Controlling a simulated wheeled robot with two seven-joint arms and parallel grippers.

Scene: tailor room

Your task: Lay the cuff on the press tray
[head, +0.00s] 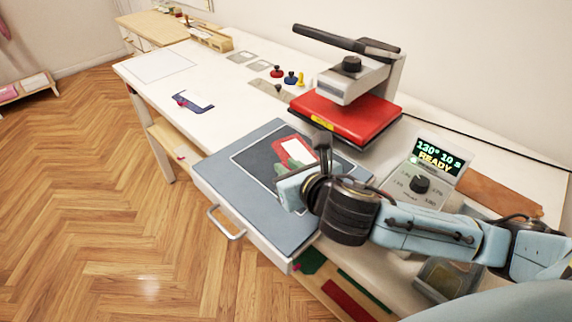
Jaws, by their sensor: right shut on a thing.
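My right gripper (304,169) reaches in from the right over the grey press tray (225,177), which is pulled out at the table's front. It is shut on the cuff (282,150), a red piece with a white patch. The cuff is over the dark pad (254,158) with a pale outline in the middle of the tray. A bit of green shows beside the cuff. The gripper hides part of the cuff, and I cannot tell whether the cuff touches the pad. My left gripper is not in view.
The heat press (350,105) with its red plate stands behind the tray. A control box (425,182) reading READY is at the right. A blue piece with a white patch (194,103) lies on the white table (225,92). Small coloured knobs stand farther back.

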